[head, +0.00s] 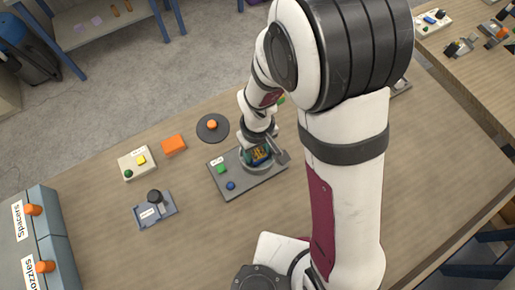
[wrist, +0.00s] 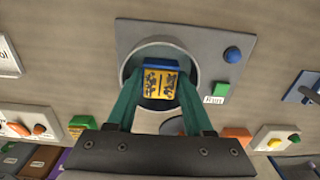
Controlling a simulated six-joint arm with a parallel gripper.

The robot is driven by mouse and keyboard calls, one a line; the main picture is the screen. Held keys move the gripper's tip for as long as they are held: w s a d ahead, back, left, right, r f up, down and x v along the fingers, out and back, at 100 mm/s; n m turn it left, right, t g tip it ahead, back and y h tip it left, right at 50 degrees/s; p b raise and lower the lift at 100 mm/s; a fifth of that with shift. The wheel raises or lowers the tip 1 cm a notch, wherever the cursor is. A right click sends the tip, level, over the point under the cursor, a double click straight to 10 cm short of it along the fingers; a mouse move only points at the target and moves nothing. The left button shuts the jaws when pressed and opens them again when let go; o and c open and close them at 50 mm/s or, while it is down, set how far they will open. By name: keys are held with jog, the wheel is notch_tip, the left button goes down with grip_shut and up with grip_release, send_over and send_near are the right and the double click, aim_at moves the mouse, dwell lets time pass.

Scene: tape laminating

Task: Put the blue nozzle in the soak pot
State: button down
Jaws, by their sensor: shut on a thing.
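The blue nozzle (wrist: 161,65) is a small block with a blue edge and a yellow, dark-patterned face. My gripper (wrist: 162,88) is shut on it, with one teal finger on each side. The round grey soak pot (wrist: 125,72) is around the nozzle in the wrist view, so the nozzle is over or inside its mouth; its exact depth is hard to tell. In the head view the gripper (head: 258,154) points down at the pot (head: 246,163) on a grey base, and my wrist hides part of it.
The base (head: 213,182) carries a green button (head: 221,168) and a blue knob (head: 230,185). Nearby are an orange block (head: 173,145), a dark disc with an orange knob (head: 212,125), a cream box (head: 137,165) and a grey-blue fixture (head: 155,211). Grey bins stand left.

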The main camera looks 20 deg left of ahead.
jog(key=shift+f, duration=0.45)
dwell(0.3)
